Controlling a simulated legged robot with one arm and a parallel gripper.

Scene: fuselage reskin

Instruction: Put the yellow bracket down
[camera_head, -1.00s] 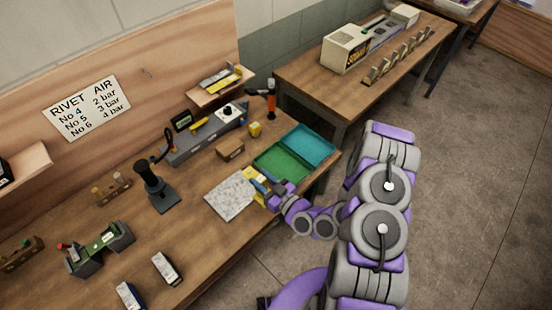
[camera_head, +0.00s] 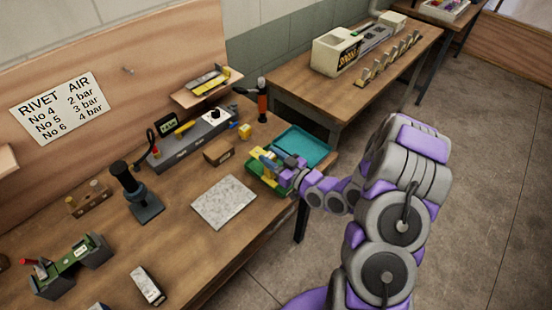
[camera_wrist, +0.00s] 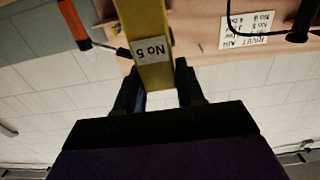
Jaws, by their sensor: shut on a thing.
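My gripper (camera_head: 279,164) is shut on the yellow bracket (camera_head: 266,163), over the green tray (camera_head: 257,187) at the right of the bench. Small in the head view, the bracket is partly covered by my gripper; I cannot tell whether it touches the tray. In the wrist view the yellow bracket (camera_wrist: 145,22) stands between the two dark fingers (camera_wrist: 158,92). It carries a white label that reads "No 5", upside down. The teal tray (camera_head: 316,150) adjoins the green one, and my wrist hides part of both.
A speckled grey plate (camera_head: 224,201) lies bare left of the trays. A brown box (camera_head: 218,152), a small yellow block (camera_head: 244,131) and an orange-handled tool (camera_head: 262,105) stand behind. A second bench (camera_head: 290,85) is at the back.

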